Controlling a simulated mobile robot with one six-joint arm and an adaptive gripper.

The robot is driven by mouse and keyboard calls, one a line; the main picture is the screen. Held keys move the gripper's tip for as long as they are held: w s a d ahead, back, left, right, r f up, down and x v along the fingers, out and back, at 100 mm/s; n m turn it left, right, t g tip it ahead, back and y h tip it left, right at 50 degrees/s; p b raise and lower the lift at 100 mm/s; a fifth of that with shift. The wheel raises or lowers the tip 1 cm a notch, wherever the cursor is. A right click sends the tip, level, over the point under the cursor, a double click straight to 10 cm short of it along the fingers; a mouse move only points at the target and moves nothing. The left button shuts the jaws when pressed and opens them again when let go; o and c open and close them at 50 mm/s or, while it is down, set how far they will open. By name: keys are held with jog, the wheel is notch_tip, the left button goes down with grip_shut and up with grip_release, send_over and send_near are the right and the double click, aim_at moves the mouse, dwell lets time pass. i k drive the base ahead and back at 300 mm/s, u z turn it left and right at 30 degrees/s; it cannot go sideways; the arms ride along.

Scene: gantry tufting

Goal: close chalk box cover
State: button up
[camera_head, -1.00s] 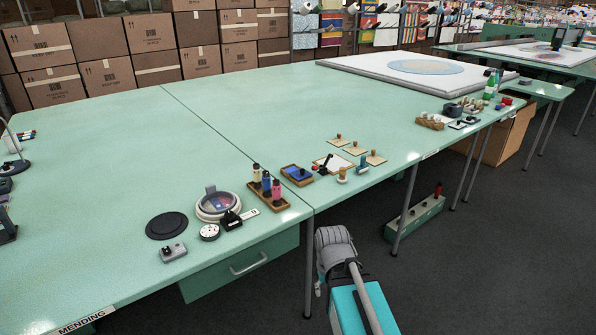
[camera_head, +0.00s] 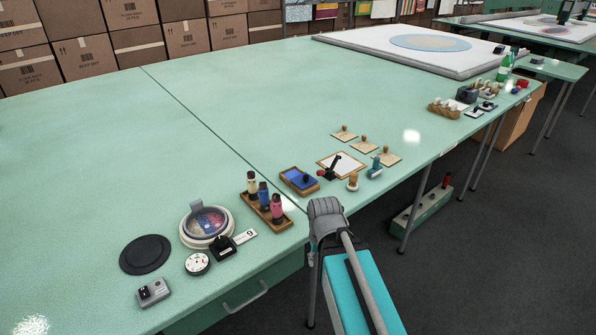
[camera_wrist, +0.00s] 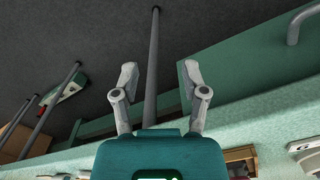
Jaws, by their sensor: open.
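A round cream box (camera_head: 207,227) stands on the green table's near left part. Blue and red pieces show inside its rim, and a grey tab rises at its back edge. A flat black disc (camera_head: 145,254) lies to its left. I cannot tell whether either is the chalk box or its cover; no label is readable. My gripper (camera_wrist: 160,76) is open and empty in the wrist view, its two fingers apart beside the table's edge. In the head view my arm is at the near edge, right of the round box, and the fingertips cannot be made out.
A wooden tray of bottles (camera_head: 264,210), a blue-topped wooden box (camera_head: 299,181) and stamps (camera_head: 353,181) stand near the edge. A small grey box (camera_head: 153,292) and a white dial (camera_head: 197,264) lie at the front left. A drawer handle (camera_head: 246,298) juts below. The table's middle is clear.

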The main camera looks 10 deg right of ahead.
aim_at(304, 181)
jog(key=u, duration=0.05)
jog(key=i, duration=0.1)
jog(key=z, duration=0.9)
jog(key=k, duration=0.75)
jog(key=u, duration=0.6)
